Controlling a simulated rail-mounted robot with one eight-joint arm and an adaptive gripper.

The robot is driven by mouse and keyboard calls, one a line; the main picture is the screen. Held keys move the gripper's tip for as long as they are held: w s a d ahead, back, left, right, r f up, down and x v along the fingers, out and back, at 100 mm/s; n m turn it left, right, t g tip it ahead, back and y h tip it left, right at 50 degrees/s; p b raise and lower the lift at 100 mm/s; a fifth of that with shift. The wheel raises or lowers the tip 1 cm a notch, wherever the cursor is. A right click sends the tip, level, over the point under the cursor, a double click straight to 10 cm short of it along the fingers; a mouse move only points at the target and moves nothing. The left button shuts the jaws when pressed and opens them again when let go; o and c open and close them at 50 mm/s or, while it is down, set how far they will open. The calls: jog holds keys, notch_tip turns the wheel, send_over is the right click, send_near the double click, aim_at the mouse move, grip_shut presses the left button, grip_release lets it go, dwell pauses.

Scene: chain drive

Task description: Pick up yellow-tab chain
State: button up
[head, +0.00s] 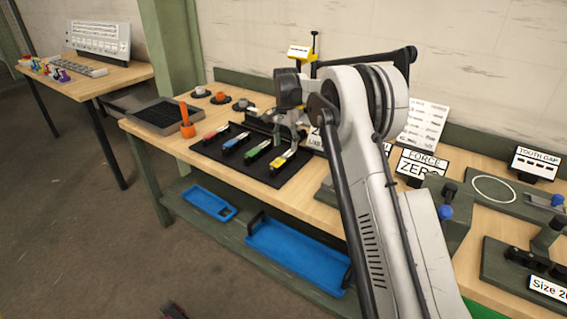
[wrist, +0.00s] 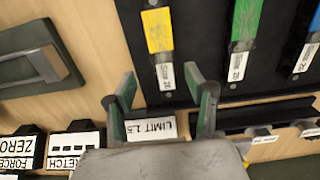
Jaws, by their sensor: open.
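The yellow-tab chain (head: 281,161) lies at the right end of a row of coloured-tab chains on a black mat (head: 237,166). In the wrist view its yellow tab (wrist: 157,30) is near the top, with a white label below it. My gripper (wrist: 165,88) is open and empty, its two fingers apart on either side of the tab's line. The fingertips are short of the tab in that view. In the head view my gripper (head: 291,128) hangs above and behind the chain's far end; my arm covers what lies to the right.
The green (head: 257,150), blue (head: 236,142) and red (head: 215,133) tab chains lie close to the left. A black rail with labels and a "LIMIT 1.5" sign (wrist: 151,128) stand near the fingers. An orange-handled tool (head: 187,124) stands farther left.

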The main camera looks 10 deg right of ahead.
aim_at(284, 158)
jog(key=shift+a+f, duration=0.2)
jog(key=shift+f, duration=1.65)
jog(key=shift+a+f, duration=0.15)
jog(key=shift+f, duration=1.7)
jog(key=shift+c, duration=0.5)
grip_shut()
